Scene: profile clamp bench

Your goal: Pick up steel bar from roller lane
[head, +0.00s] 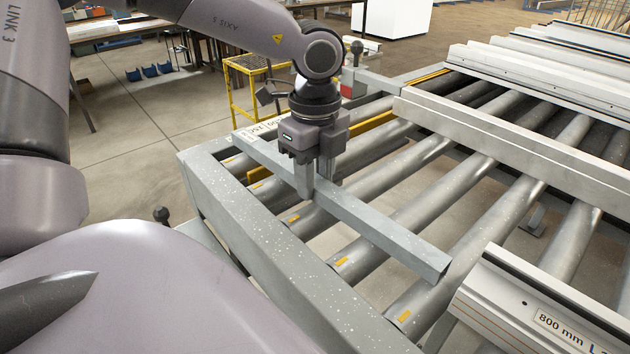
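The steel bar (385,226) is a long grey square bar. In the head view it lies slantwise across the rollers of the roller lane (436,204), from the upper left to the lower right. My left gripper (317,185) points down over the bar, left of its middle. One finger shows on the near side of the bar and the other on the far side, partly hidden. Whether the fingers press on the bar or stand just clear of it cannot be told. The bar's underside is hidden. My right gripper is not in view.
The lane's grey side frame (285,267) runs along the near left. A pale long profile (520,140) lies across the rollers to the right. A rail labelled 800 mm (530,310) is at the lower right. A yellow stand (245,90) is behind my gripper.

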